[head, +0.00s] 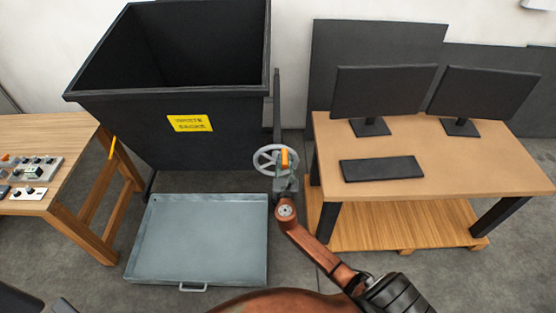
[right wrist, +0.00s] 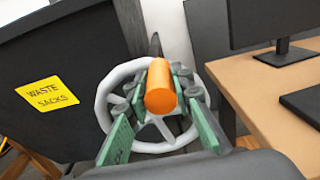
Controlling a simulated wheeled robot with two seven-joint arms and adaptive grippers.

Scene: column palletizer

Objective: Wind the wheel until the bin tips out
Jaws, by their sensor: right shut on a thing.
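The grey spoked wheel (head: 262,154) stands at the right front corner of the dark bin (head: 140,140). It also shows in the right wrist view (right wrist: 106,92). Its orange handle (head: 285,157) is at the right of the rim in the head view. My right gripper (head: 285,170) is shut on this handle (right wrist: 160,95), with green finger pads on both sides of it. The bin carries a yellow "waste sacks" label (head: 189,123). Its open top faces upward, and only its dark inner walls show. My left gripper is not identifiable.
A shallow grey tray (head: 200,240) lies on the floor in front of the bin. A wooden bench (head: 60,135) with control boxes stands left. A desk (head: 450,182) with two monitors and a keyboard stands close right of the wheel.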

